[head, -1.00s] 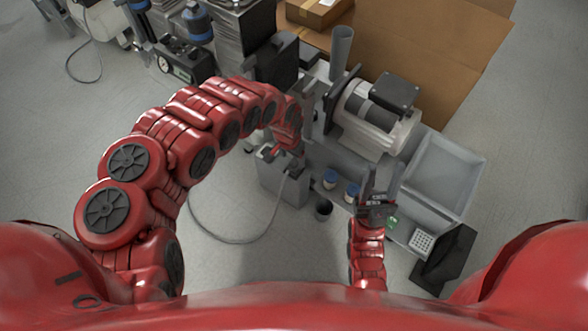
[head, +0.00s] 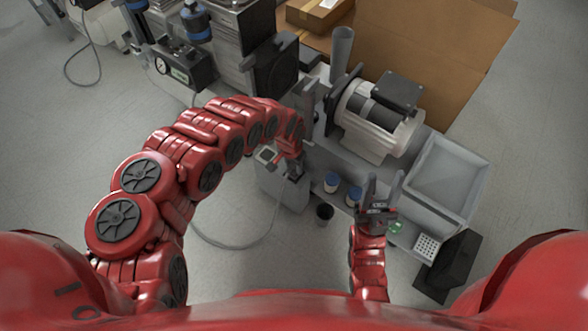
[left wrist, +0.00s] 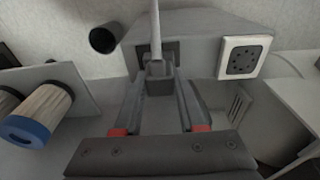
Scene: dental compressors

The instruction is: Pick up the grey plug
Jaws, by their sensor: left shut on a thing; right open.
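The grey plug (left wrist: 159,78) is between the fingertips of my left gripper (left wrist: 160,88) in the left wrist view, with its pale cable running up from it. My left gripper is shut on it. A dark square recess lies right behind the plug; I cannot tell whether the plug still touches it. In the head view my left gripper (head: 293,170) is at the grey box (head: 280,188), and the plug is too small to make out. My right gripper (head: 382,190) is open and empty, in front of the bench on the right.
A white-framed socket (left wrist: 245,57) is on the box, right of the plug. A dark cup (left wrist: 105,39) and blue-ended filters (left wrist: 28,131) are at left. The cable (head: 240,244) loops over the floor. A motor unit (head: 377,117) and grey tray (head: 447,177) stand on the bench.

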